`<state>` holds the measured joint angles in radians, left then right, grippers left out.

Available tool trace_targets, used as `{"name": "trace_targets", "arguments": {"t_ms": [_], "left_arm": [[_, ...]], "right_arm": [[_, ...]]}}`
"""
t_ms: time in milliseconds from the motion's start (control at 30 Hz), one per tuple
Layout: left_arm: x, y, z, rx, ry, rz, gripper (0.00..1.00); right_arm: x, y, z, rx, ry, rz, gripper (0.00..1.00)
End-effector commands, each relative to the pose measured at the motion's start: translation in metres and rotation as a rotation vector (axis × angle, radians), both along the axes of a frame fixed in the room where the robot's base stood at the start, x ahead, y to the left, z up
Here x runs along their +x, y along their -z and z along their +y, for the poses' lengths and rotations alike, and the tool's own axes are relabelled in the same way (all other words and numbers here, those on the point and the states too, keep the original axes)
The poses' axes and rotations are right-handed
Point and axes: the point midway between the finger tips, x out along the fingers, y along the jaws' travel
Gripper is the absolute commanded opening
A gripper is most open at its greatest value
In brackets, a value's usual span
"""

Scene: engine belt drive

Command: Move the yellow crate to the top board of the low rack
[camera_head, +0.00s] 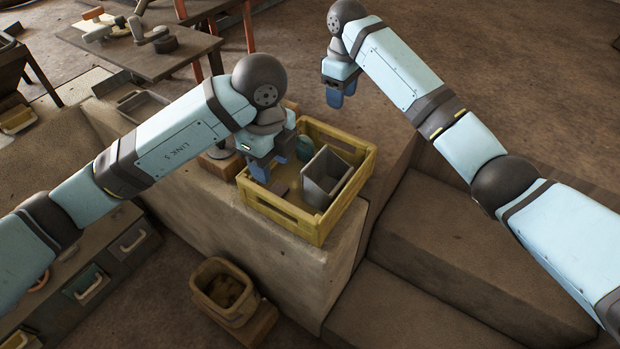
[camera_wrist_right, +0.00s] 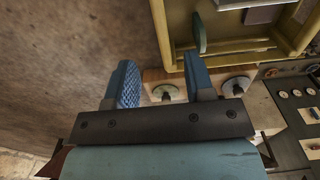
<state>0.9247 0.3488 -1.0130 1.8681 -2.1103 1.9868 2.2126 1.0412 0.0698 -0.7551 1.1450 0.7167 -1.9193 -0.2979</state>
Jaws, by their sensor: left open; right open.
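The yellow crate (camera_head: 283,212) stands upright on a stone ledge in the middle of the head view. It holds a grey open box (camera_head: 326,177), a green rounded piece (camera_head: 304,149) and a flat brownish piece. My left gripper (camera_head: 268,168) is open over the crate's left side; I cannot tell whether it touches the rim. My right gripper (camera_head: 341,96) is open and empty, apart from the crate and beyond its far side. In the right wrist view the crate (camera_wrist_right: 232,46) shows at the upper right, beside the open fingers (camera_wrist_right: 163,85). I cannot make out the low rack for sure.
A wooden table (camera_head: 140,50) with tools stands at the back left. Drawers (camera_head: 95,280) are at the lower left. Brown stepped blocks (camera_head: 450,240) lie right of the ledge. The floor at the upper right is clear.

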Motion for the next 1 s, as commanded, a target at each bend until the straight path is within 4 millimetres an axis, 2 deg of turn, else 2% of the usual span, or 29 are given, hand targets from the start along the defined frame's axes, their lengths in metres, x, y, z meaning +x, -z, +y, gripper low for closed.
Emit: {"name": "trace_targets", "arguments": {"t_ms": [167,500,700,833,1000], "left_arm": [[-0.001,0.019,0.000,0.001,0.000,0.004,0.49],[-0.001,0.084,0.000,0.000,0.001,0.004,0.49],[-0.001,0.117,0.000,0.000,0.001,0.004,0.49],[-0.001,0.130,0.000,-0.001,0.001,0.003,0.49],[0.000,0.137,0.000,-0.002,0.002,0.001,0.49]], "right_arm": [[0.000,0.019,-0.001,-0.001,0.001,0.004,0.49],[-0.001,0.085,-0.001,-0.003,0.000,0.003,0.49],[0.000,0.117,-0.001,-0.002,0.001,0.002,0.49],[0.000,0.130,0.000,-0.001,0.001,0.002,0.49],[0.000,0.137,0.000,-0.001,0.001,0.002,0.49]]}}
